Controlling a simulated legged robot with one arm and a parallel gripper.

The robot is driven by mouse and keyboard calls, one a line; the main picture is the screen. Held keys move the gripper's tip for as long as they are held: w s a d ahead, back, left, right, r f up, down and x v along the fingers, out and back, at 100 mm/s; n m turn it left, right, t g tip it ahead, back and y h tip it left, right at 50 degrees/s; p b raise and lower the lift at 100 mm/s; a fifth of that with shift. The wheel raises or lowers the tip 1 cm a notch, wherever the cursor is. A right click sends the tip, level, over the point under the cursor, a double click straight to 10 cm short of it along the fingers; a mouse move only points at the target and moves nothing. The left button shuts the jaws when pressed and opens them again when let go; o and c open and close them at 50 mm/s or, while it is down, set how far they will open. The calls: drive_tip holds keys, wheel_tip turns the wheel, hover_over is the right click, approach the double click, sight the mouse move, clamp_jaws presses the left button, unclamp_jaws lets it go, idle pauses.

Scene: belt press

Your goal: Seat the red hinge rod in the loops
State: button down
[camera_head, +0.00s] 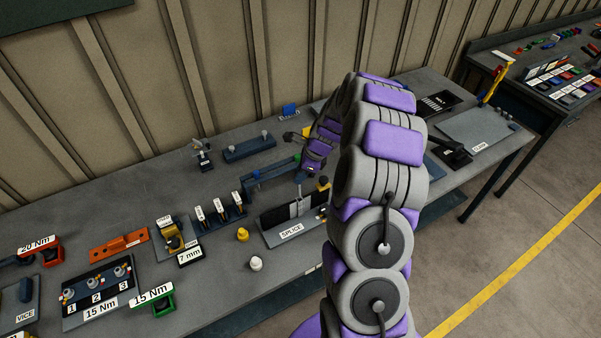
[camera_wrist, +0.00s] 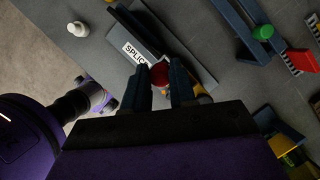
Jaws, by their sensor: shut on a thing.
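In the wrist view my gripper (camera_wrist: 160,80) is shut on the red hinge rod (camera_wrist: 160,71). The rod shows as a round red end between the two dark fingertips, so its length is hidden. Under it lies the grey splice plate (camera_wrist: 205,75) with the SPLICE label and dark strips (camera_wrist: 135,28). The fingers cover part of the plate. In the head view the splice plate (camera_head: 275,236) sits near the table's front edge, partly behind my arm. The loops are too small or hidden to make out, and I cannot tell whether the rod touches them.
Three labelled holders (camera_head: 219,214) and torque tools (camera_head: 153,299) are farther left. The clamp plate (camera_head: 475,130) is at right.

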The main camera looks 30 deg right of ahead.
hover_over(300, 197)
drive_tip(key=shift+w+d+f, duration=0.1)
drive_tip(key=shift+f, duration=0.95)
drive_tip(key=shift+d+f, duration=0.1)
drive_tip(key=shift+f, duration=0.95)
idle(0.7)
drive_tip(key=shift+f, duration=2.75)
drive_tip(key=shift+a+f, duration=0.1)
drive_tip(key=shift+f, duration=0.2)
drive_tip(key=c, duration=0.8)
unclamp_jaws()
drive_tip(key=shift+r, duration=0.15)
drive_tip(key=shift+p+v, duration=2.55)
drive_tip(key=shift+v, duration=0.9)
